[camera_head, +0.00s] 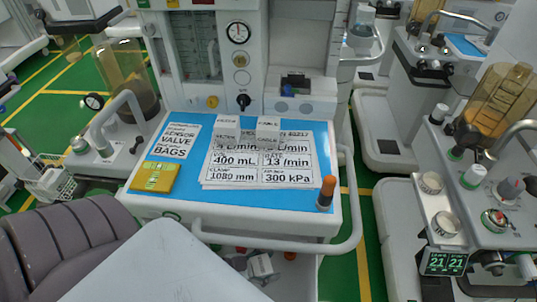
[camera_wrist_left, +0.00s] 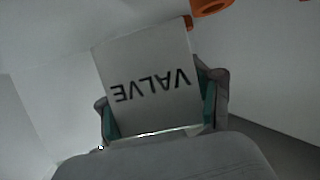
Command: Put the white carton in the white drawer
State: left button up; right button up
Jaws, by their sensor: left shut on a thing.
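The white carton (camera_wrist_left: 150,80), marked VALVE and upside down in the left wrist view, sits between the teal-padded fingers of my left gripper (camera_wrist_left: 160,100). In the head view my left gripper (camera_head: 262,267) is below the front rail of the cart, partly hidden by my arm, and the carton is hard to make out there. Pale walls that look like the inside of the white drawer (camera_wrist_left: 50,85) surround the carton in the wrist view. I cannot tell whether the carton touches the drawer floor. My right gripper is not in view.
The cart top has a blue mat (camera_head: 180,193) with printed sheets (camera_head: 215,170), a yellow box (camera_head: 154,177), small pale cartons (camera_head: 267,127) and an orange-capped bottle (camera_head: 325,195). The white rail (camera_head: 280,243) crosses above my gripper. An orange ring (camera_wrist_left: 210,6) lies beyond the carton.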

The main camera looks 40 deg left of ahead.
pick_arm(q)
jog(key=shift+f, duration=0.65)
jog(key=o, duration=1.3)
jog(key=shift+r, duration=0.1)
jog(key=shift+r, duration=0.4)
jog(key=v, duration=1.2)
jog(key=shift+r+p, duration=0.2)
jog(key=shift+p, duration=0.25)
